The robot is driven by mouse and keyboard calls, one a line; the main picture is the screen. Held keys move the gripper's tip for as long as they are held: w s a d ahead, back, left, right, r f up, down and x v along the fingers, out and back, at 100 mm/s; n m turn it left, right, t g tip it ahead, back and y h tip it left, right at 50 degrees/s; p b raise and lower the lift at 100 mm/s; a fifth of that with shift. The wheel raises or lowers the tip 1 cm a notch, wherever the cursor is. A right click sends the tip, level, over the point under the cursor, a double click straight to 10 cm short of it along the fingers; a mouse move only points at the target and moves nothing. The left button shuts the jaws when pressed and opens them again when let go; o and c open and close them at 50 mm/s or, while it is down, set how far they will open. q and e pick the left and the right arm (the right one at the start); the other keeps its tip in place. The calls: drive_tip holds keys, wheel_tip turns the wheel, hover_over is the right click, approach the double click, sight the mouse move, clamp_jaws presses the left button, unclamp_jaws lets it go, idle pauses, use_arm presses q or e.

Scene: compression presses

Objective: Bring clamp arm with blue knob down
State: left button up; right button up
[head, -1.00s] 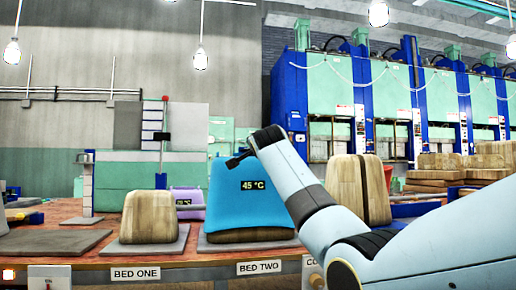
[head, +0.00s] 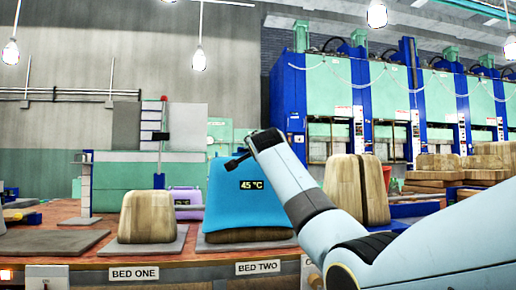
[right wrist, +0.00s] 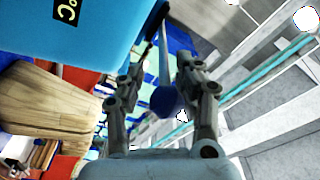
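In the right wrist view, a dark blue knob (right wrist: 167,100) sits between the fingers of my right gripper (right wrist: 160,66). A thin grey rod (right wrist: 163,50), apparently the clamp arm, runs up the picture from near the knob. The fingers are spread, and I cannot tell whether either touches the knob. In the head view, my right gripper (head: 241,151) is in front of the blue cover reading 45 °C (head: 226,200), mostly hidden by my wrist. The knob is hidden there. My left gripper is not in view.
A wooden block (head: 147,217) stands on bed one's grey plate. A split wooden block (head: 345,185) stands behind my right arm. A thin post with a red top (head: 163,140) rises behind bed one. Blue and green presses (head: 335,85) line the back.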

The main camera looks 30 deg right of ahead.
drive_tip(key=v, duration=1.2)
